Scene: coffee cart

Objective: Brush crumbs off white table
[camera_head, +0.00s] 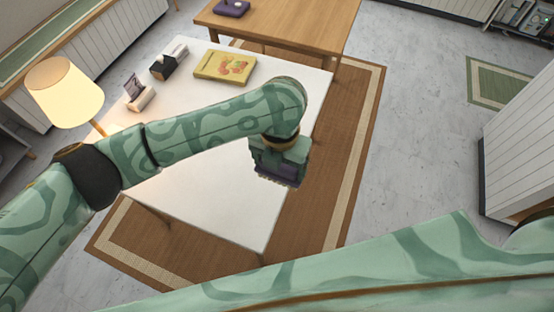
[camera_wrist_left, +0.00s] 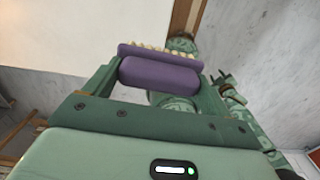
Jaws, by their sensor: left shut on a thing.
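The white table (camera_head: 215,185) fills the middle of the head view, and part of its top shows in the left wrist view (camera_wrist_left: 60,35). My left gripper (camera_head: 277,165) is over the table's right edge. It is shut on a purple brush (camera_wrist_left: 160,75) with a row of pale bristles, held between its two fingers. The brush also shows as a purple patch under the gripper in the head view (camera_head: 281,178). I cannot make out any crumbs on the table. What seems to be my right gripper (camera_wrist_left: 222,80) shows small in the left wrist view; its jaws are unclear.
A yellow book (camera_head: 225,66), a black-and-white box (camera_head: 163,67) and a small photo holder (camera_head: 140,97) stand on the table's far part. A lit lamp (camera_head: 64,90) is at the left. A wooden table (camera_head: 290,25) stands behind. A brown rug (camera_head: 345,150) lies below.

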